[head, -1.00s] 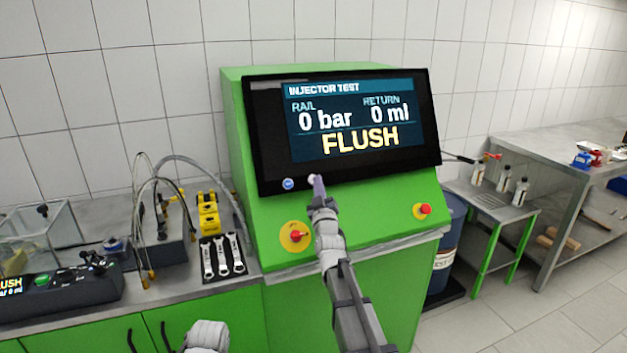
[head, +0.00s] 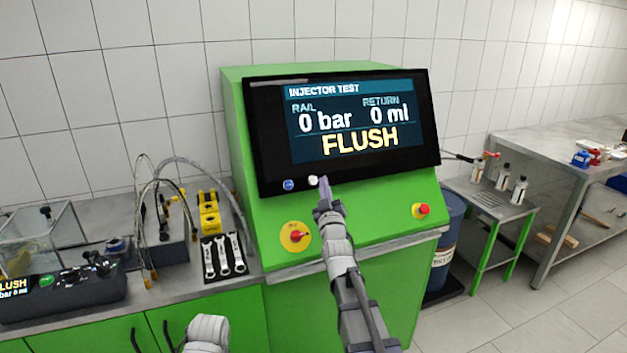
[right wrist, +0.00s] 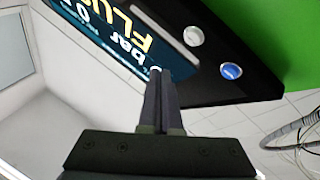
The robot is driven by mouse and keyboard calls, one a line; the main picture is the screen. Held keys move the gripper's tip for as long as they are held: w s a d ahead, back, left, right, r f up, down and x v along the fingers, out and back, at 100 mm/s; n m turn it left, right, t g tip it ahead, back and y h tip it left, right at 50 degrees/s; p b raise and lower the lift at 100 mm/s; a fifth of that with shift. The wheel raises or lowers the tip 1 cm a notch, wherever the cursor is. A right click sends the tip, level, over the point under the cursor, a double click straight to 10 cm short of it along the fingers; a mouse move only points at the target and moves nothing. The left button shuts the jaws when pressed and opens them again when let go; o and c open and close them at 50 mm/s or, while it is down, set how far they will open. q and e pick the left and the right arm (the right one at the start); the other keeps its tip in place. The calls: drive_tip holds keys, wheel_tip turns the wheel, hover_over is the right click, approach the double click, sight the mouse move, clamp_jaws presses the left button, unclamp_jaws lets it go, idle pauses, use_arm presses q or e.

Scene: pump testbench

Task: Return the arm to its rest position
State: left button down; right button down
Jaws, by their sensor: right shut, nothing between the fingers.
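My right gripper (head: 324,183) is shut and empty, just in front of the lower edge of the black display panel (head: 262,150). In the head view its tip lies close to the white button (head: 313,180). The right wrist view shows the shut fingers (right wrist: 163,80) apart from the white button (right wrist: 193,36) and the blue button (right wrist: 231,71). The screen (head: 350,120) reads "INJECTOR TEST", rail 0 bar, return 0 ml and "FLUSH". Part of my left arm (head: 207,332) shows at the bottom; its gripper is out of the picture.
The green test bench (head: 370,215) carries a red knob on a yellow disc (head: 295,236) and another red button (head: 423,210). Hoses (head: 160,200), yellow parts (head: 208,212) and wrenches (head: 222,257) lie on the left counter. A blue drum (head: 446,235) and a small table (head: 490,205) stand right.

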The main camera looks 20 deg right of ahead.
idle(0.6)
drive_tip(key=s+a+f+g+y, duration=0.2)
drive_tip(key=s+a+f+g, duration=0.15)
drive_tip(key=a+f, duration=0.35)
drive_tip(key=s+a+f+n+g+y, duration=0.1)
drive_tip(key=s+a+f+g, duration=0.25)
drive_tip(key=a+f, duration=0.3)
drive_tip(key=s+a+f+g+y, duration=0.2)
drive_tip(key=s+a+f+g, duration=0.15)
drive_tip(key=a+f, duration=0.3)
drive_tip(key=s+a+f+g, duration=0.1)
drive_tip(key=s+f+g, duration=0.1)
drive_tip(key=s, duration=0.6)
drive_tip(key=s+a+f+g+h, duration=0.1)
drive_tip(key=s+a+f+g, duration=0.1)
drive_tip(key=s+g, duration=0.3)
drive_tip(key=s+a+f+g+h, duration=0.1)
drive_tip(key=s+f+g, duration=0.3)
drive_tip(key=s, duration=0.6)
drive_tip(key=shift+s+a+p, duration=0.3)
drive_tip(key=shift+s+a, duration=0.05)
drive_tip(key=shift+a, duration=0.05)
